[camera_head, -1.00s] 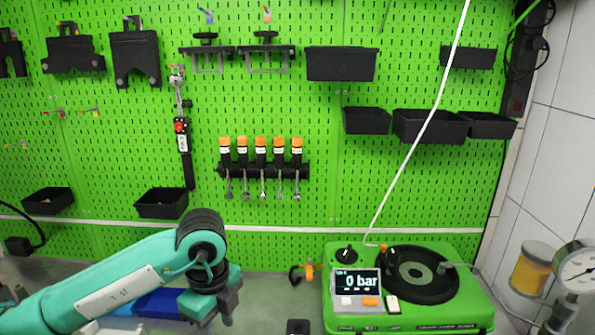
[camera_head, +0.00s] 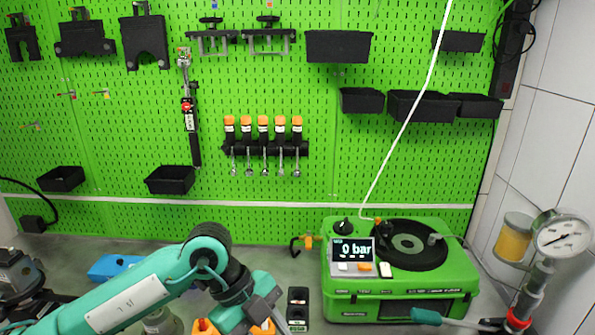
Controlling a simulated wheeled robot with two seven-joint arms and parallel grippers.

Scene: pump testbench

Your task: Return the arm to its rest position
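My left arm (camera_head: 150,295) is teal and black and reaches in from the bottom left. Its gripper (camera_head: 268,312) points down near the bottom edge, left of the green pump testbench. Its fingertips are partly cut off by the edge, so I cannot tell whether it is open or shut. Orange parts (camera_head: 204,327) show beside and below the gripper. My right arm and gripper are not in view.
A small black box (camera_head: 298,308) stands just right of the gripper. A blue object (camera_head: 115,266) and a dark device (camera_head: 20,280) lie at the left. A gauge (camera_head: 563,237) and a teal-handled lever (camera_head: 427,316) are at the right. The green pegboard (camera_head: 250,60) rises behind.

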